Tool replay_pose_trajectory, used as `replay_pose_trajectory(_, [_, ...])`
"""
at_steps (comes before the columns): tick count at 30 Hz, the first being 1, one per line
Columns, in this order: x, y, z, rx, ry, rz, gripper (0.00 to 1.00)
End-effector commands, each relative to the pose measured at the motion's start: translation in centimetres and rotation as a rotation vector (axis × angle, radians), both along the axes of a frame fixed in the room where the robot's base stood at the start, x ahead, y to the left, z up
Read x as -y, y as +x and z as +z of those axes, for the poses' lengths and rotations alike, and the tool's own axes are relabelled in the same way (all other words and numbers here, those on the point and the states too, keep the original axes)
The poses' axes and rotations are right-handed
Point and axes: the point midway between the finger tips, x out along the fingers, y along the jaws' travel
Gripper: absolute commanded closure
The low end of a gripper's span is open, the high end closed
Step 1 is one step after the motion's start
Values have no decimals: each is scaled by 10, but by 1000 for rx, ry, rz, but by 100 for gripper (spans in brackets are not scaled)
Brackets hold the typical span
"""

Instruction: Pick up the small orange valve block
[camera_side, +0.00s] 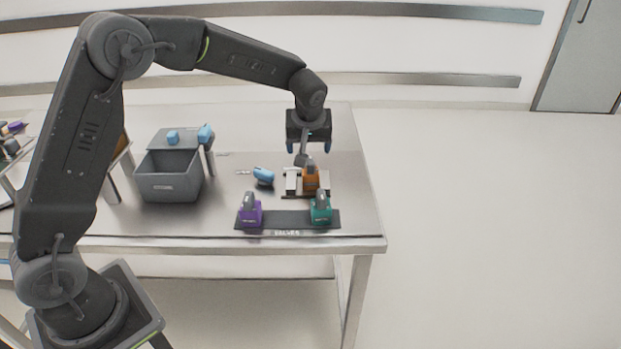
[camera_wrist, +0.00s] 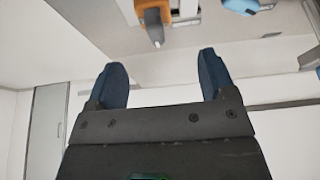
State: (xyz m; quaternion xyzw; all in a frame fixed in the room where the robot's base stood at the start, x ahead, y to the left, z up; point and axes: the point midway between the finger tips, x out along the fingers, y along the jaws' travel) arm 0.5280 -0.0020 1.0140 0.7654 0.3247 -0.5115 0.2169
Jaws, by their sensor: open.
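The small orange valve block (camera_side: 310,178) stands on a pale holder (camera_side: 292,182) on the metal table, with a grey handle on top. In the wrist view the orange block (camera_wrist: 151,8) shows at the top edge, partly cut off, its grey handle pointing toward my fingers. My gripper (camera_side: 322,146) is above the block and slightly behind it in the side view. Its two blue fingers are apart with nothing between them, and they show in the wrist view (camera_wrist: 165,85). The gripper is not touching the block.
A purple block (camera_side: 250,213) and a green block (camera_side: 320,212) stand on a dark strip (camera_side: 285,221) at the table's front edge. A blue part (camera_side: 263,176) lies left of the orange block. A grey bin (camera_side: 167,184) stands farther left, with blue parts at its back.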

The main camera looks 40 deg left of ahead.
Motion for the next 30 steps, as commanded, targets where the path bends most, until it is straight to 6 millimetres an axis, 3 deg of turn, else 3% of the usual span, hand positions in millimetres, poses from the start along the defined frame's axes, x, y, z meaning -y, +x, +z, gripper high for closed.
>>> replay_pose_trajectory(3, [-6,6,-21,-3,0,0,23])
replay_pose_trajectory(11, [-12,12,-40,0,0,-1,23])
replay_pose_trajectory(21, [-20,27,-80,-1,-1,0,23])
replay_pose_trajectory(30, [-21,28,-85,1,-1,-2,23])
